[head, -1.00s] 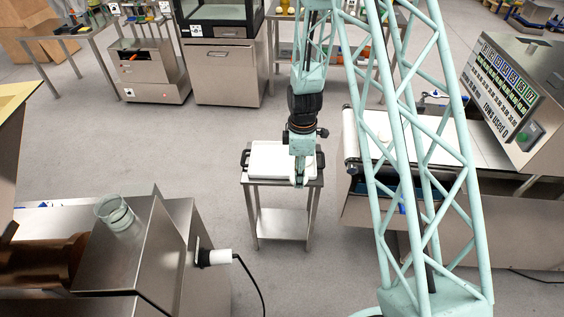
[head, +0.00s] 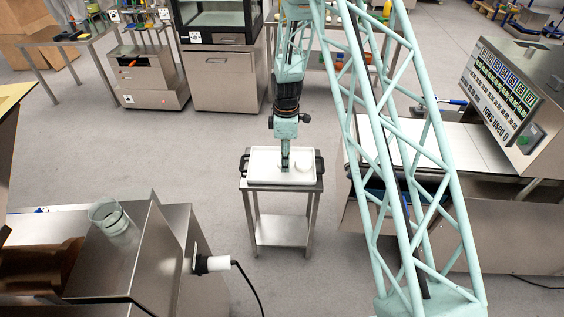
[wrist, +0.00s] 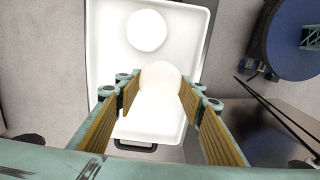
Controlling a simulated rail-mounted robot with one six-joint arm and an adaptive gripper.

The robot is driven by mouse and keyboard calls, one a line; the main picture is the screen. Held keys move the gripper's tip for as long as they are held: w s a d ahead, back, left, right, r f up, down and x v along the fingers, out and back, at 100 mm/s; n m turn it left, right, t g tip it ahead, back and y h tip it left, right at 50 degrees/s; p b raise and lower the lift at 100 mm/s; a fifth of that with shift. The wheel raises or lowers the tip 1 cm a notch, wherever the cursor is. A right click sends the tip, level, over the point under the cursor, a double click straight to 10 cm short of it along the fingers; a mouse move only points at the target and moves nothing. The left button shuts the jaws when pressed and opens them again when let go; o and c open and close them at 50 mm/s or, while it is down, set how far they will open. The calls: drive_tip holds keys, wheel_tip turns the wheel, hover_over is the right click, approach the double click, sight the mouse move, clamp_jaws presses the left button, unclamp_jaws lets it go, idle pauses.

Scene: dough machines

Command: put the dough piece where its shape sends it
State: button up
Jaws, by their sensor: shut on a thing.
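My gripper (wrist: 160,100) is shut on a pale round dough piece (wrist: 160,80), which sits between its tan-padded fingers in the wrist view. The held piece is mostly hidden by the fingers there. A second pale round piece lies in the tray in the wrist view (wrist: 147,30); it also shows right of my gripper in the head view (head: 303,164). I cannot tell whether the held piece touches the tray floor.
The tray has black handles and stands on a small steel table (head: 282,230). A conveyor with a pale belt (head: 465,140) and a control panel (head: 506,92) are at the right. A steel machine (head: 130,250) with a glass jar (head: 115,222) is at the front left.

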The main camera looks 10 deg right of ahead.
drive_tip(key=shift+w+a+f, duration=0.1)
drive_tip(key=shift+w, duration=0.85)
drive_tip(key=shift+w+a+f, duration=0.1)
drive_tip(key=shift+w, duration=0.8)
drive_tip(key=shift+f+b, duration=0.75)
drive_tip(key=shift+f, duration=0.95)
drive_tip(key=shift+f, duration=0.15)
drive_tip(key=o, duration=0.9)
drive_tip(key=shift+r+p, duration=1.35)
drive_tip(key=shift+r, duration=4.8)
drive_tip(key=shift+r, duration=0.1)
